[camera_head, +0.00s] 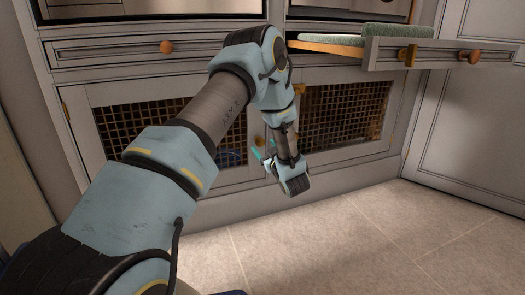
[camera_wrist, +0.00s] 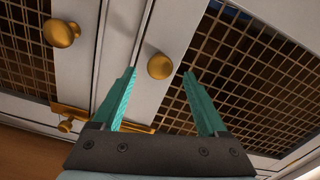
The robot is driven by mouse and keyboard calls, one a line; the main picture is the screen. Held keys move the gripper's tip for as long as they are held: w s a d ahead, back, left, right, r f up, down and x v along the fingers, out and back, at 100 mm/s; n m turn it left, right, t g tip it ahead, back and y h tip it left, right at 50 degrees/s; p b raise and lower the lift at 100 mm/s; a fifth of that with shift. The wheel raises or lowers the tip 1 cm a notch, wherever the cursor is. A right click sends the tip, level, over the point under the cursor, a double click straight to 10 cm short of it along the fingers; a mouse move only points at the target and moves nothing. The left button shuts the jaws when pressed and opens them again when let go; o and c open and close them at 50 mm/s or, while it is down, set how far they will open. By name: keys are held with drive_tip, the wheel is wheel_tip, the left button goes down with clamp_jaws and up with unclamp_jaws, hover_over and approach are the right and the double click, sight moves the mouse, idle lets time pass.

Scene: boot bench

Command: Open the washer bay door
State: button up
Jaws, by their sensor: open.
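Two mesh-fronted doors fill the lower cabinet: a left door (camera_head: 110,135) and a right door (camera_head: 345,110). Both look shut; I cannot tell which is the washer bay door. My gripper (camera_head: 262,155) is low in front of the middle stiles. In the wrist view its teal fingers (camera_wrist: 160,72) are open, on either side of a round brass knob (camera_wrist: 160,66). Contact with the knob cannot be told. A second knob (camera_wrist: 61,33) is on the neighbouring door. A brass latch bar (camera_wrist: 72,113) with a small knob appears to cross the door stiles.
A drawer (camera_head: 440,52) stands open above the right door, with a green cushioned board (camera_head: 375,36) over it. A closed drawer with a wooden knob (camera_head: 166,47) is above the left door. A panelled door (camera_head: 470,130) stands at right. The tiled floor (camera_head: 370,230) is clear.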

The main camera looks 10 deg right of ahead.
drive_tip(key=shift+w+a, duration=0.15)
drive_tip(key=shift+w, duration=1.05)
clamp_jaws()
idle(0.6)
